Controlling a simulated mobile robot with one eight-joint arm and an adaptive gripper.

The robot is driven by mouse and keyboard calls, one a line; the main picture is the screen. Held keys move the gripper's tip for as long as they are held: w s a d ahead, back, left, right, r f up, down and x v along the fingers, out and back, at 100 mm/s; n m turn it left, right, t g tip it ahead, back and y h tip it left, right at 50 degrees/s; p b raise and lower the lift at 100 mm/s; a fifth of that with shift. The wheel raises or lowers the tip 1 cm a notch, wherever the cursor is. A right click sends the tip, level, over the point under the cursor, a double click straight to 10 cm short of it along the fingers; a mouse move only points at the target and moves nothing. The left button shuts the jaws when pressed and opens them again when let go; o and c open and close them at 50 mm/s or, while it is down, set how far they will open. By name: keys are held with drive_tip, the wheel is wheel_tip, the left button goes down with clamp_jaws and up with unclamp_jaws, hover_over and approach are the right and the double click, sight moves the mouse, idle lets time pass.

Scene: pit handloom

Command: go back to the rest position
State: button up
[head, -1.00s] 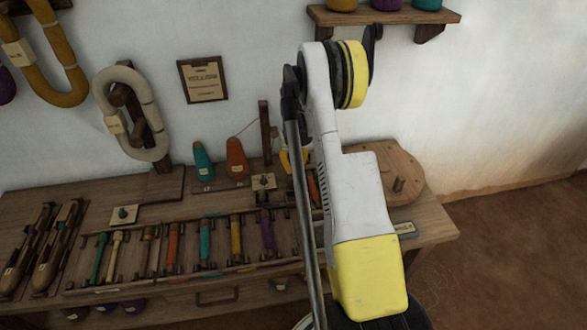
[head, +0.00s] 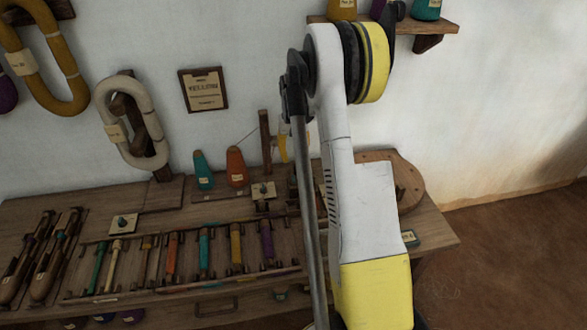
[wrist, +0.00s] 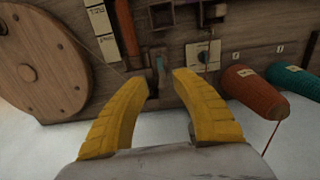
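My gripper (wrist: 163,88) shows in the wrist view as two yellow fingers, spread apart with nothing between them. Beyond the fingertips are the bench top and a small dark upright fitting (wrist: 160,62). In the head view my raised white and yellow arm covers the right part of the bench, and the gripper is mostly hidden behind it; a bit of yellow finger (head: 283,142) shows beside a wooden post.
The wooden bench (head: 60,205) holds a rack of coloured bobbins (head: 204,248), shuttles (head: 50,255), a teal cone (head: 203,170), an orange cone (head: 237,167) and a round wooden disc (head: 405,185). A wall shelf (head: 435,27) is close behind my arm's top. Floor at right is clear.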

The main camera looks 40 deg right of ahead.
drive_tip(key=shift+r, duration=1.05)
